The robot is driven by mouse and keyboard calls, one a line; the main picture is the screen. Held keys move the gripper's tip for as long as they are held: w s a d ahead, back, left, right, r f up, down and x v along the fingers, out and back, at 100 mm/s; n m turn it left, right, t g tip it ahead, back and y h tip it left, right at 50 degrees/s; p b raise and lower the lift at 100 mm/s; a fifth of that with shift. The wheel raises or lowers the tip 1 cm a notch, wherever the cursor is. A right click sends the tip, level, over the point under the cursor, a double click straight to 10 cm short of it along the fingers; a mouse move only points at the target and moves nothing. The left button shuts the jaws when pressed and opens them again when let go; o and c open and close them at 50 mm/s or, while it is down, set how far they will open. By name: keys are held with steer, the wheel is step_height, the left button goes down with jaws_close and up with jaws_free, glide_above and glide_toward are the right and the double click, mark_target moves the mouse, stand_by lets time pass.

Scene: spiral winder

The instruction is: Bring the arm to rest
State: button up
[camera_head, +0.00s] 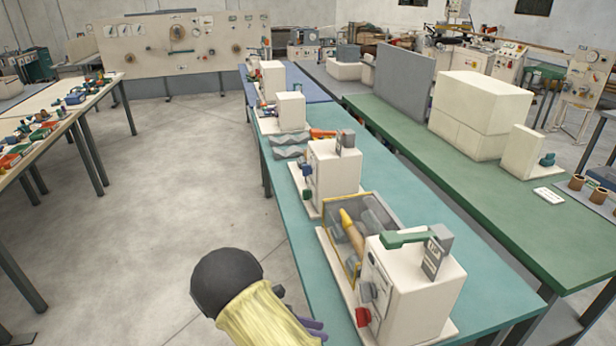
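My arm (240,295) shows at the bottom centre as a black rounded joint and a pale yellow sleeve, left of the teal bench's near end. Small purple-grey parts (311,325) stick out at the sleeve's right side; I cannot tell whether they are fingers or whether they are apart. No held object shows. The spiral winder (418,295) is a white box on the teal bench with a green bar on top, a grey display block and a red knob. A yellow-framed clear guard (358,208) with a tan pointed rod inside stands at its left.
The teal bench (480,285) carries more white machines (333,172) farther back. A green bench (410,130) with large white boxes runs along the right. A table of small parts (45,140) stands at left. The floor (185,180) between is clear.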

steer(key=s+d+r+m+t+y+p, duration=0.1)
steer(key=s+d+r+m+y, duration=0.3)
steer(key=d+r+m+y, duration=0.3)
steer(key=s+d+r+m+t+y+p, duration=0.1)
steer(key=s+d+r+m+y, duration=0.4)
steer(key=m, duration=1.1)
steer(key=shift+s+d+r+m+t+y, duration=0.15)
steer(key=shift+d+r+m+t+y, duration=0.2)
steer(key=shift+d+r+y, duration=1.2)
steer(key=shift+a+r+h, duration=0.55)
